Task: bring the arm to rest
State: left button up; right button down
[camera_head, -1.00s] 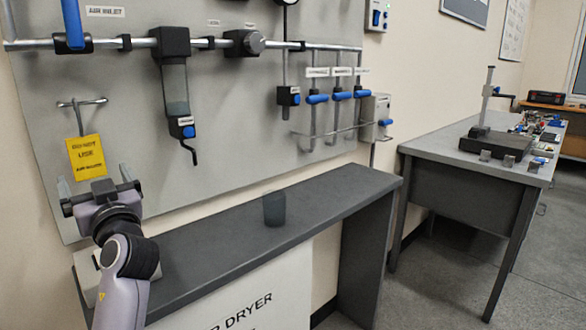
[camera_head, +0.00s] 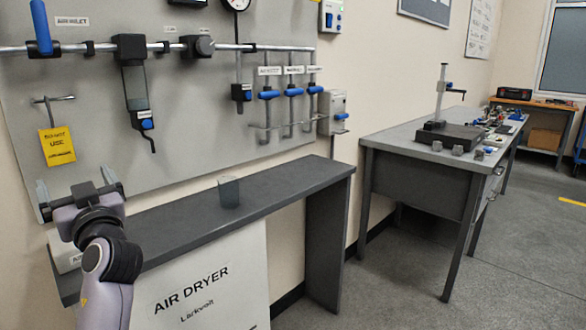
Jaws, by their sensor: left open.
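My left arm comes in at the lower left. Its gripper (camera_head: 76,188) is raised above the left end of the dark shelf (camera_head: 285,186), in front of the grey wall panel. Its two fingers point up and stand apart, with nothing visible between them. A yellow tag (camera_head: 57,146) hangs on a hook just above and behind the gripper, apart from it as far as I can see. My right gripper is not in view.
A small grey cup (camera_head: 229,191) stands on the shelf, right of my gripper. Pipes, a filter bowl (camera_head: 136,88) and blue-handled valves (camera_head: 294,92) line the panel. A workbench (camera_head: 390,133) with a measuring stand is at right. The floor (camera_head: 480,260) is clear.

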pick_arm(q)
jog(key=s+d+f+m+h+p, duration=0.1)
jog(key=d+f+m+h+p, duration=0.2)
jog(key=f, duration=0.4)
jog(key=s+d+f+m+h, duration=0.1)
jog(key=d+f+m+h, duration=0.25)
jog(key=f, duration=0.35)
jog(key=s+d+f+m+h+p, duration=0.2)
jog(key=f+m+h, duration=0.1)
jog(key=f+h, duration=0.3)
jog(key=s+d+f+g+h+p, duration=0.1)
jog(key=s+d+f+h, duration=0.1)
jog(key=s+f, duration=0.3)
jog(key=s+d+f+m+g+h+p, duration=0.1)
jog(key=s+d+f+p, duration=0.1)
jog(key=s+d+f, duration=0.3)
jog(key=s+d+f+m+g+h+p, duration=0.1)
jog(key=s+f, duration=0.4)
jog(key=s, duration=0.6)
jog(key=d+g+h, duration=0.1)
jog(key=d, duration=0.1)
jog(key=shift+s+d+f+h+p, duration=0.2)
jog(key=shift+s+d+h+p, duration=0.1)
jog(key=shift+s+h, duration=0.05)
jog(key=shift+m, duration=0.25)
